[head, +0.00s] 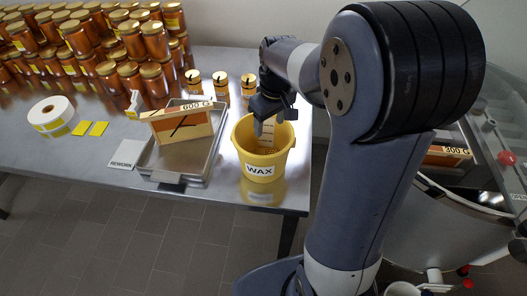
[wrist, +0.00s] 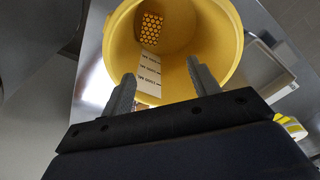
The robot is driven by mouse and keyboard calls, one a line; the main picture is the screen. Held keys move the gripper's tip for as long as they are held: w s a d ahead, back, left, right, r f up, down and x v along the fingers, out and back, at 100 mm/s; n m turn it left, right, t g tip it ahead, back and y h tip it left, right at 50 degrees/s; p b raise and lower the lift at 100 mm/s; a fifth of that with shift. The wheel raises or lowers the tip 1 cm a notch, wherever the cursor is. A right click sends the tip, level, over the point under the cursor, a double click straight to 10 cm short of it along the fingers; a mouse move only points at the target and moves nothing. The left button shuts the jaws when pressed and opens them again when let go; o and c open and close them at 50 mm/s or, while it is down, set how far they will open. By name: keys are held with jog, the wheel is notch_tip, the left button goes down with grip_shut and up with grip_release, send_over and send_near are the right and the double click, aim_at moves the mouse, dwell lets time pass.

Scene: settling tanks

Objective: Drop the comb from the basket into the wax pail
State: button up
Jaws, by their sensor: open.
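The yellow pail (head: 249,161) marked WAX stands at the table's right front corner. It also shows in the wrist view (wrist: 225,20), where I look into it. A small orange piece with a honeycomb pattern (wrist: 152,28) lies inside, apparently at the bottom; I take it for the comb. My gripper (head: 268,122) is over the pail's mouth, pointing down. Its two fingers (wrist: 160,72) are apart with nothing between them. A white strip with printed marks (wrist: 150,66) runs down the pail's inner wall. No separate basket is clearly visible.
Several amber jars (head: 75,40) crowd the back left. A REWORK card (head: 127,153) and tape roll (head: 52,113) lie left.

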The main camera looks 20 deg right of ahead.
notch_tip(320, 180, up, 10)
jog(key=s, duration=0.1)
jog(key=shift+d, duration=0.3)
notch_tip(320, 180, down, 11)
notch_tip(320, 180, up, 6)
jog(key=w+p, duration=0.1)
jog(key=p, duration=0.3)
jog(key=shift+a+p, duration=0.3)
jog(key=shift+f, duration=0.1)
